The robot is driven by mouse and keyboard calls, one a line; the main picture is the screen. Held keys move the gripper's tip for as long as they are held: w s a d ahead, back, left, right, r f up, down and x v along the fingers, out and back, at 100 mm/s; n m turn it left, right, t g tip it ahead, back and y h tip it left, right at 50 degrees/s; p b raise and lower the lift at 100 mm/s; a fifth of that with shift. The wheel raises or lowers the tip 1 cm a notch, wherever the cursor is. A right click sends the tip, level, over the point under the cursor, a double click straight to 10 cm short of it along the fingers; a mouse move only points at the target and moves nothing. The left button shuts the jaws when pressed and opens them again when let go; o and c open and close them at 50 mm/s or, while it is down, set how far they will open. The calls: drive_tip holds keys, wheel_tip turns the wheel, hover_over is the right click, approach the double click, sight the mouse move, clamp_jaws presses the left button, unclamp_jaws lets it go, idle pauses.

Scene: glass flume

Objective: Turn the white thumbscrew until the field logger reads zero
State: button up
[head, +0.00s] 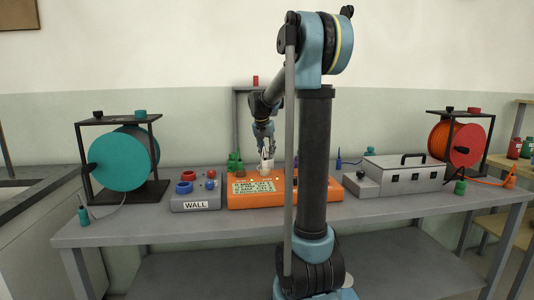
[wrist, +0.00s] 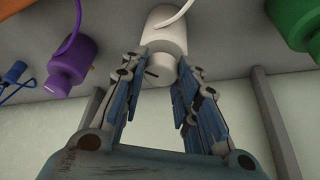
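The field logger is an orange box (head: 285,188) on the bench, with a pale green display (head: 252,187) whose text is too small to read surely. A white part (head: 266,167) shows just under my gripper (head: 264,148), by the logger's back edge. In the wrist view a white cylinder (wrist: 165,40) stands between the fingertips of my gripper (wrist: 164,62), with a finger along each side. I take it for the white thumbscrew. Its near end reaches in between the fingers. I cannot tell whether the fingers press on it or only flank it.
A grey WALL box (head: 196,196) stands left of the logger, a pale grey case (head: 405,174) to its right. Teal (head: 122,160) and orange (head: 452,144) cable reels stand at the bench ends. Purple (wrist: 72,60) and green (wrist: 290,22) parts flank the white cylinder.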

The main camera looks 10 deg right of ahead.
drive_tip(key=shift+n, duration=0.3)
drive_tip(key=n+y, duration=0.1)
drive_tip(key=n, duration=0.2)
drive_tip(key=shift+d+t, duration=0.1)
drive_tip(key=shift+t, duration=0.3)
drive_tip(key=shift+n+y, duration=0.9)
drive_tip(key=shift+n, duration=1.1)
drive_tip(key=o, duration=1.1)
drive_tip(key=shift+c, duration=0.2)
drive_tip(key=shift+d+r, duration=0.1)
